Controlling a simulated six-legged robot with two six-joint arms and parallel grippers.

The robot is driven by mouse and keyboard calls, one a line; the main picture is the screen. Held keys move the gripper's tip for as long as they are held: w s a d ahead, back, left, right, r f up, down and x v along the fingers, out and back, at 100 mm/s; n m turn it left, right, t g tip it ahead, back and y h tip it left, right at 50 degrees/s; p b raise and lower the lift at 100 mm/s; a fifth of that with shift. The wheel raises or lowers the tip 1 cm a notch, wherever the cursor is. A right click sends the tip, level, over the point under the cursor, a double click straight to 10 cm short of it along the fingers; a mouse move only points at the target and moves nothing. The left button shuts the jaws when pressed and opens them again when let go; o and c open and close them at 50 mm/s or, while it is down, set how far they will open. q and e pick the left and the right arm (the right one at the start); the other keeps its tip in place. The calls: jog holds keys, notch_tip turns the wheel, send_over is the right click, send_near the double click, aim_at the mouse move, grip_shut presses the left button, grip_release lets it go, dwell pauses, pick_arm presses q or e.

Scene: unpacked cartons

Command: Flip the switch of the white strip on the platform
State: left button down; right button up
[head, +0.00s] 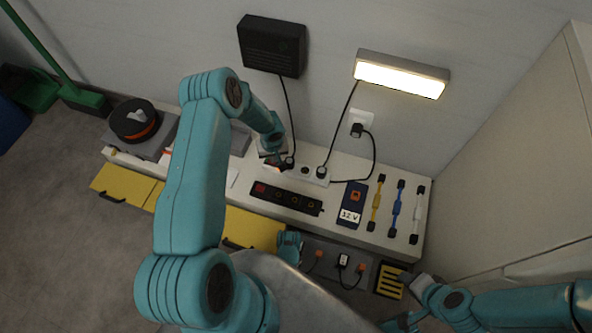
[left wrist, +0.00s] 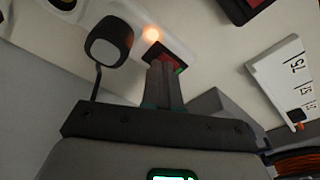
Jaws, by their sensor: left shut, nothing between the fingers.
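The white strip (head: 308,174) lies along the back of the platform, with black plugs in it. My left gripper (head: 274,164) is at its left end. In the left wrist view the strip (left wrist: 128,12) carries a black plug beside a red switch (left wrist: 168,52) in a dark recess. A small orange light (left wrist: 152,34) glows beside the switch. The shut, empty fingers of my left gripper (left wrist: 163,66) are at the switch and partly cover it; I cannot tell whether they touch. My right arm (head: 457,303) is at the lower right; its fingers are not clear.
A black strip (head: 286,198) with a red switch lies in front of the white one. A lit wall lamp (head: 402,74) and a black box (head: 272,46) hang above.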

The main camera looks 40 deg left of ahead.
pick_arm(q)
jog(key=shift+f, duration=0.25)
jog(key=shift+r, duration=0.15)
notch_tip(320, 180, up, 7)
jog(key=p, duration=0.3)
dwell(0.4)
jog(key=shift+s, duration=0.15)
dwell(0.4)
